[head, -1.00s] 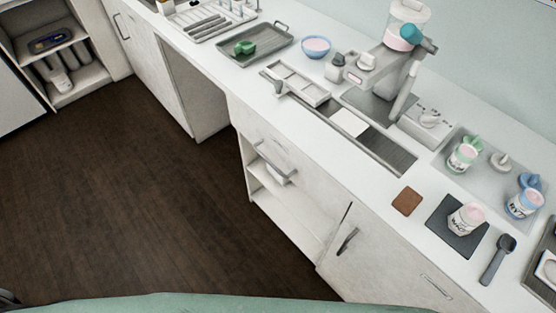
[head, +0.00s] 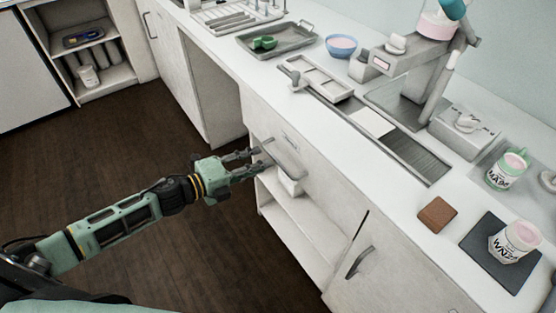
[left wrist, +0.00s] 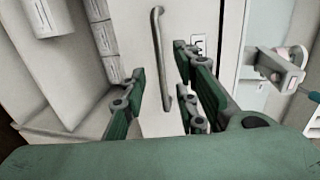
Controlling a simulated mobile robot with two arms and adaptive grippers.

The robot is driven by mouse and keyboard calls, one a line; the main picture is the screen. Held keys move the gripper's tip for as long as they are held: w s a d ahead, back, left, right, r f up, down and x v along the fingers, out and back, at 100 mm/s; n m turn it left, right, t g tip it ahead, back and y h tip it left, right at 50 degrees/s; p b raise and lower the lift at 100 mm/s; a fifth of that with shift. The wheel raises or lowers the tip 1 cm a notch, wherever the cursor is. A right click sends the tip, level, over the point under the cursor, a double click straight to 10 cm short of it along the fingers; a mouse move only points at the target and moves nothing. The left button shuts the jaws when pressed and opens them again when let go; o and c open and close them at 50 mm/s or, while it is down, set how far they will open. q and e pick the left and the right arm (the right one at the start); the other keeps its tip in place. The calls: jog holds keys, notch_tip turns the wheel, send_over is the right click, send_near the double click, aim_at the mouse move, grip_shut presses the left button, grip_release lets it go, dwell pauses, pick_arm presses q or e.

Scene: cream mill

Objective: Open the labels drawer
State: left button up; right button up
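The drawer front (head: 318,165) is pale, sits under the counter edge and looks shut. It has a grey bar handle (head: 284,160) and a small label too small to read. In the left wrist view the handle (left wrist: 160,60) stands between the fingers, beyond their tips, with the drawer front (left wrist: 180,20) behind it. My left gripper (head: 258,163) is open and empty, just left of the handle in the head view. It also shows in the left wrist view (left wrist: 160,66), fingers spread. Contact with the handle is not visible. My right gripper is out of view.
Below the drawer is an open shelf (head: 300,230) with a white item (head: 288,186). A cabinet door with a handle (head: 358,262) is to the right. The counter above holds a tray (head: 280,42), a mill and tubs (head: 514,241). The dark floor (head: 130,150) is clear.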

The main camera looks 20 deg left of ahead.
aim_at(274, 156)
pick_arm(q)
jog(key=x, duration=0.6)
jog(key=shift+w+d, duration=0.2)
jog(key=shift+w, duration=0.05)
jog(key=shift+c, duration=0.5)
grip_shut()
